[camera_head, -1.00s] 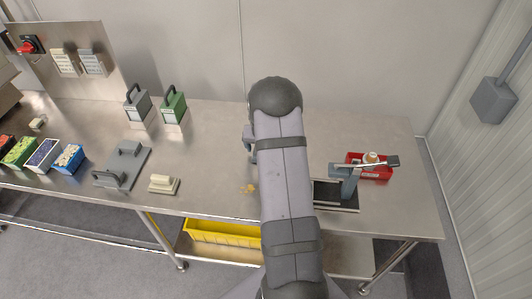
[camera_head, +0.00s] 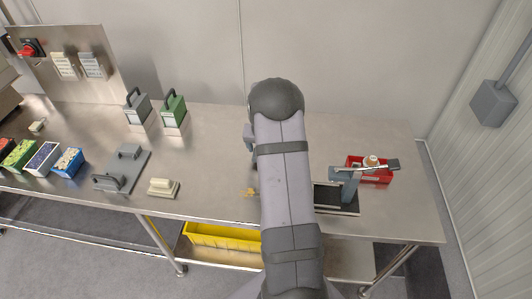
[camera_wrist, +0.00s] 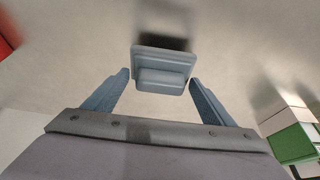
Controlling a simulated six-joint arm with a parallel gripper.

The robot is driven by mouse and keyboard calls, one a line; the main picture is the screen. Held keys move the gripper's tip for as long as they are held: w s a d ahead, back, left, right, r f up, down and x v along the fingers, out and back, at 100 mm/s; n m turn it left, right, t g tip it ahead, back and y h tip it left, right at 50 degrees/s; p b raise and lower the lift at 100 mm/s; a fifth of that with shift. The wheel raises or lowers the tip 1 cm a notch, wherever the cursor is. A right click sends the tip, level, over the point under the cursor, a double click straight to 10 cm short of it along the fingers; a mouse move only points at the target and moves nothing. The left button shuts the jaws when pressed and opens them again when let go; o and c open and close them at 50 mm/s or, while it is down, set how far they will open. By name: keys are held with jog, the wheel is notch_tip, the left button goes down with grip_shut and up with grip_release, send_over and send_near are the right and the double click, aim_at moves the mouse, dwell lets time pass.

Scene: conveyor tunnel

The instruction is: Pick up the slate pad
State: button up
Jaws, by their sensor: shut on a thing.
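The slate pad (camera_wrist: 163,62) is a blue-grey block with a raised grip and a wider flange. In the wrist view it sits between the two blue fingers of my gripper (camera_wrist: 159,80), which is shut on it. A dark shadow or reflection lies on the steel surface just beyond the pad. I cannot tell exactly how far it is above the table. In the head view my arm hides the pad and the fingers. A similar cream pad (camera_head: 163,187) rests near the table's front edge, left of my arm.
On the steel table (camera_head: 210,150) stand a grey handled box (camera_head: 139,109) and a green one (camera_head: 174,110). A grey plate with a handle (camera_head: 122,168) lies left. A red bin (camera_head: 378,177) stands right.

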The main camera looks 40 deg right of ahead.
notch_tip(320, 180, up, 8)
jog(key=shift+b, duration=0.65)
